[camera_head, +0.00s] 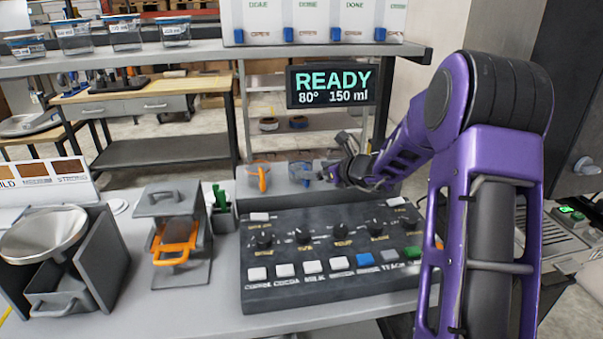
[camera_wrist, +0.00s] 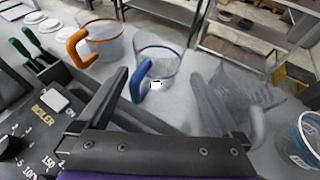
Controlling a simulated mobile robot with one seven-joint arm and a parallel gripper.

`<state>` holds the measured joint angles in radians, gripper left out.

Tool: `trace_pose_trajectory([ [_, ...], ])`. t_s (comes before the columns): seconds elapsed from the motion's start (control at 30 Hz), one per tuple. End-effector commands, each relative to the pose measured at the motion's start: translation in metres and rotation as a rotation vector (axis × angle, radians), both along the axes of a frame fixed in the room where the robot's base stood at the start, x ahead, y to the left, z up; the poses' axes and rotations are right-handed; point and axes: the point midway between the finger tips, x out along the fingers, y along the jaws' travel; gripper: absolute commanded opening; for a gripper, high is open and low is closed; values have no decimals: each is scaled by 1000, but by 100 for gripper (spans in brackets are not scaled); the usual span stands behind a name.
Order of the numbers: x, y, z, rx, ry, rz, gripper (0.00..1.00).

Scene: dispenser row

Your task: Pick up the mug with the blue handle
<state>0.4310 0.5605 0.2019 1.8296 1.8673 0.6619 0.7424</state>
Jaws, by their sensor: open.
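The clear mug with the blue handle (camera_wrist: 159,62) stands upright on the counter in the wrist view, its blue handle turned toward my gripper. It also shows in the head view (camera_head: 301,171), just left of my gripper. My gripper (camera_wrist: 158,88) is open, with one finger on each side of the blue handle in the picture; I cannot tell whether either touches it. In the head view my gripper (camera_head: 343,165) is small and partly hidden by my arm. A similar clear mug with an orange handle (camera_wrist: 96,42) stands to the left.
A black control panel (camera_head: 335,255) with knobs and buttons lies in front of the mugs. A READY screen (camera_head: 331,86) hangs above. Green-handled tools (camera_wrist: 34,44) stand in a holder at left. A clear container (camera_wrist: 304,140) is at the right edge of the wrist view.

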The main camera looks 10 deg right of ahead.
Motion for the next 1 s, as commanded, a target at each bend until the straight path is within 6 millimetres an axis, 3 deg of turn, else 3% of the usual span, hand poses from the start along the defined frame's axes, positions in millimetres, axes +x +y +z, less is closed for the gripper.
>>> trace_pose_trajectory([
  [0.53,43,27,-29,1,0,2,100],
  [0.8,46,28,-31,0,1,0,100],
  [1.0,46,28,-31,0,1,0,66],
])
